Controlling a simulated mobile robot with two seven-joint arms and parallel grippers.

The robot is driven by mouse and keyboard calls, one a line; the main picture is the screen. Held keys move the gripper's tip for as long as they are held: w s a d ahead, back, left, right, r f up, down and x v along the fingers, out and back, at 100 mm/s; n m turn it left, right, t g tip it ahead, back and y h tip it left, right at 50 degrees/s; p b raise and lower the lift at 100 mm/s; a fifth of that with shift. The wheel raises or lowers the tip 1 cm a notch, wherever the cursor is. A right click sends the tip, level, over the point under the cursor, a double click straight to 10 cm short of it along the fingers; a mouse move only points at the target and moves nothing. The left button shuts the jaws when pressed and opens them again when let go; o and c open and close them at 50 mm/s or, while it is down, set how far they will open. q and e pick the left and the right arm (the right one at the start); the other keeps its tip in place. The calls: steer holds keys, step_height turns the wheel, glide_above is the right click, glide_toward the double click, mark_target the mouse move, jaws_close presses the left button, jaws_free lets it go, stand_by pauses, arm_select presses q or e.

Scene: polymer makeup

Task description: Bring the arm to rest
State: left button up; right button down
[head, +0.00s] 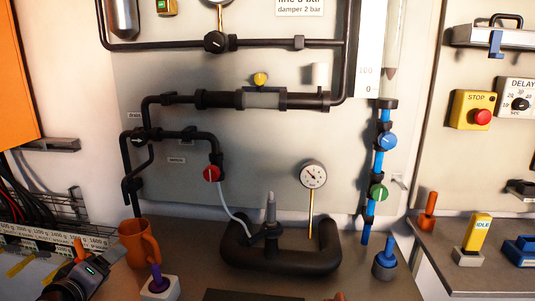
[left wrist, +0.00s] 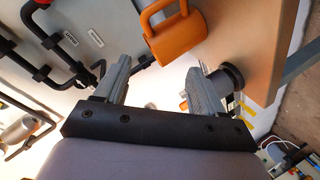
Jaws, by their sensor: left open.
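My left gripper (head: 98,262) is at the lower left of the head view, just left of and in front of an orange mug (head: 138,242). In the left wrist view, my left gripper (left wrist: 160,78) has its two grey fingers spread wide with nothing held between them. The orange mug (left wrist: 178,32) shows beyond the fingertips there, apart from them. My right gripper is in neither view.
A white block with a purple handle (head: 158,284) stands right of my left gripper. A wire rack (head: 45,215) is at the left. Dark pipes, a gauge (head: 312,175) and a blue-handled piece (head: 386,258) occupy the bench. A side shelf (head: 450,262) holds several coloured items.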

arm_select(q)
steer(key=s+d+f+m+g, duration=0.1)
steer(key=s+d+f+m, duration=0.3)
steer(key=s+f, duration=0.3)
steer(key=s+d+f+m+g+h, duration=0.1)
steer(key=s+d+f+m, duration=0.3)
steer(key=s+d+f, duration=0.2)
steer(key=s+d+f+m+g+h, duration=0.1)
steer(key=s+d+f+m, duration=0.4)
steer(key=s+f, duration=0.5)
steer(key=shift+s+d+f+g, duration=0.15)
steer(key=shift+d+f+g, duration=0.2)
steer(key=shift+f, duration=0.25)
steer(key=shift+o, duration=0.2)
steer(key=shift+a, duration=0.1)
